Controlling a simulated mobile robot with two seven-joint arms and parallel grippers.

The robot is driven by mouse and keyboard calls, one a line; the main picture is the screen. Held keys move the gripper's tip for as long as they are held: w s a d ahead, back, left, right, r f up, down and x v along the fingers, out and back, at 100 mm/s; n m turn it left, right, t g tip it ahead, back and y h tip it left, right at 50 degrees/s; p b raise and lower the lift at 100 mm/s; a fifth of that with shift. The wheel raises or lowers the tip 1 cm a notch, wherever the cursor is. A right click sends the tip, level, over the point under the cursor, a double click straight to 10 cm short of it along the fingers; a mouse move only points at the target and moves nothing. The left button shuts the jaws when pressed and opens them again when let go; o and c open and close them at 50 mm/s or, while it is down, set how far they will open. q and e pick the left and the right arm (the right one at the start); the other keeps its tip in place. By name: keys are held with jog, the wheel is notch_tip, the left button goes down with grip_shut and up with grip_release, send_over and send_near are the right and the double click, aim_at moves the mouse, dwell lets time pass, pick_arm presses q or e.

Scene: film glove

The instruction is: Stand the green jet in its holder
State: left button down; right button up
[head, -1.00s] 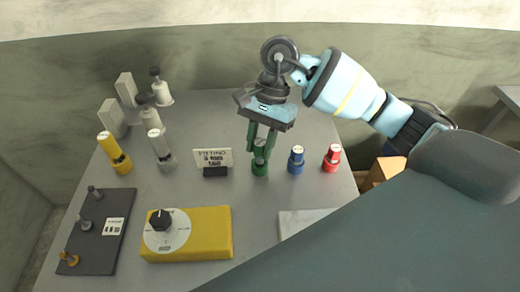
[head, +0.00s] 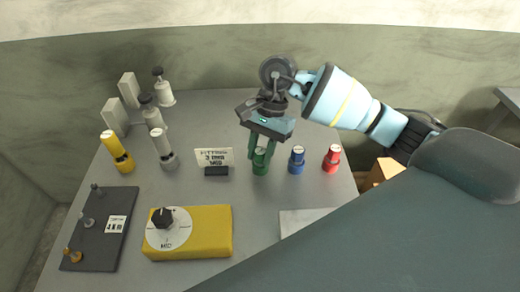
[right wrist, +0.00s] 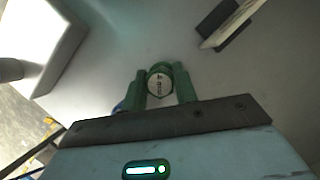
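The green jet (head: 260,168) stands upright on the grey table, right of the small sign. My right gripper (head: 262,157) points down over it, with its green fingers on either side of the jet's upper part. In the right wrist view the jet's round white top (right wrist: 159,83) sits between the two fingertips (right wrist: 160,74). The fingers lie close against its sides, and I cannot tell whether they press on it. The jet's lower body is hidden in the wrist view. I cannot tell which object is its holder. My left gripper is not in view.
A blue jet (head: 296,160) and a red jet (head: 332,158) stand to the right. The sign (head: 215,160) is close on the left. A yellow dial box (head: 205,232) and a dark board with pegs (head: 98,240) are nearer. A yellow cylinder (head: 117,151) stands at left.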

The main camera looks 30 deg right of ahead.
jog(key=o, duration=0.4)
jog(key=shift+r, duration=0.2)
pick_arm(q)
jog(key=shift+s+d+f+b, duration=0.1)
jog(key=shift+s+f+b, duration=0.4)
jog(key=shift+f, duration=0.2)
pick_arm(e)
jog(key=v, duration=1.2)
jog(key=shift+w+a, duration=0.1)
jog(key=shift+f, duration=0.1)
